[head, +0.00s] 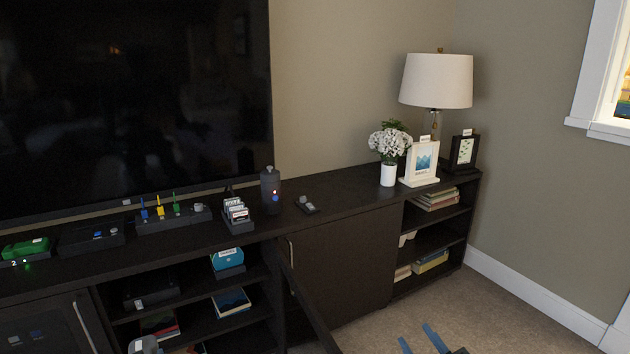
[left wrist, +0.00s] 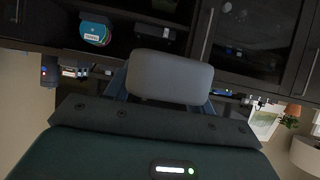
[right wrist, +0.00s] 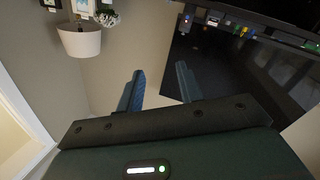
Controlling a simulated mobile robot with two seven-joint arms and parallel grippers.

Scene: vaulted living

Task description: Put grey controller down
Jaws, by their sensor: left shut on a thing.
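The grey controller (left wrist: 170,78) is a smooth, rounded grey block in the left wrist view. My left gripper (left wrist: 168,88) is shut on it, with parts of the blue fingers showing at its sides. In the head view a light grey rounded piece (head: 145,345), apparently the controller, shows at the bottom left edge, in front of the low cabinet's shelves; the rest is cut off. My right gripper (head: 422,342) is at the bottom edge of the head view, over the carpet. Its two blue fingers are apart and empty, also in the right wrist view (right wrist: 160,88).
The long dark cabinet (head: 345,190) holds a small dark tray with a grey item (head: 307,204), a dark bottle (head: 270,190), a card holder (head: 237,215), a vase (head: 388,174), picture frames and a lamp (head: 436,80). A cabinet door (head: 305,300) stands open. Clear top lies left of the vase.

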